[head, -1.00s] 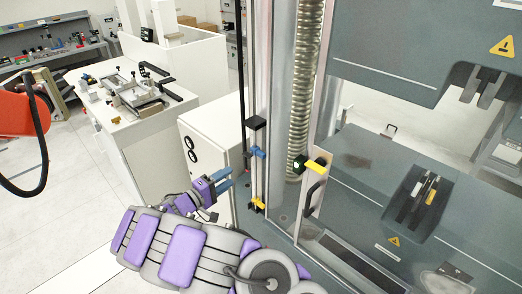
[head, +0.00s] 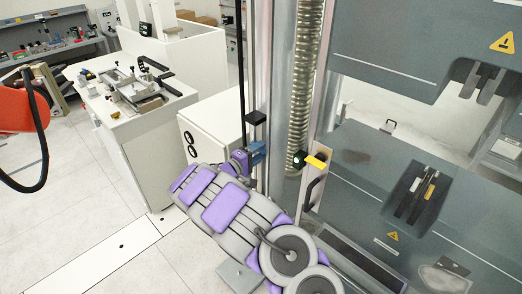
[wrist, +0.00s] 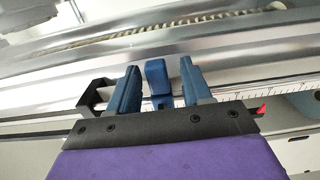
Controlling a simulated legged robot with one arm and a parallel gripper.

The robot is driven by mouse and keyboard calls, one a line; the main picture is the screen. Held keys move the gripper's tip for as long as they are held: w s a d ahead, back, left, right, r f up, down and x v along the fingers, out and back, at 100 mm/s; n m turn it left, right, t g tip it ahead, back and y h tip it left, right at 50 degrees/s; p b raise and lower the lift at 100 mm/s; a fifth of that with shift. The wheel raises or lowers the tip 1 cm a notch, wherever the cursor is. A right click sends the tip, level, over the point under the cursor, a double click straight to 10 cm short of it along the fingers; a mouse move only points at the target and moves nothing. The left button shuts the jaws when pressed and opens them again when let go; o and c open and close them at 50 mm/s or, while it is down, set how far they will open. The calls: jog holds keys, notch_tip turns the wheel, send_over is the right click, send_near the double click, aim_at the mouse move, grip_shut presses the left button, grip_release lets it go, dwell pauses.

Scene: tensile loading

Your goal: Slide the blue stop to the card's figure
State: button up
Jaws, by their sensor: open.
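In the wrist view the blue stop (wrist: 157,79) sits on a rail between my two blue fingers. My gripper (wrist: 158,66) is open around it, with a visible gap on either side of the stop. In the head view my gripper (head: 258,152) is at the upright rail, below a black block (head: 256,117); there I cannot separate the stop from my blue fingers. No card with a readable figure shows.
A black block (wrist: 95,96) is on the rail left of my fingers. In the head view a yellow lever (head: 317,161) and the large grey testing machine (head: 390,165) are close on the right. A white cabinet (head: 205,130) stands behind my arm; floor is clear at left.

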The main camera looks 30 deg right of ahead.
jog(key=shift+w+d, duration=0.2)
jog(key=shift+d, duration=0.4)
jog(key=shift+c, duration=0.4)
grip_shut()
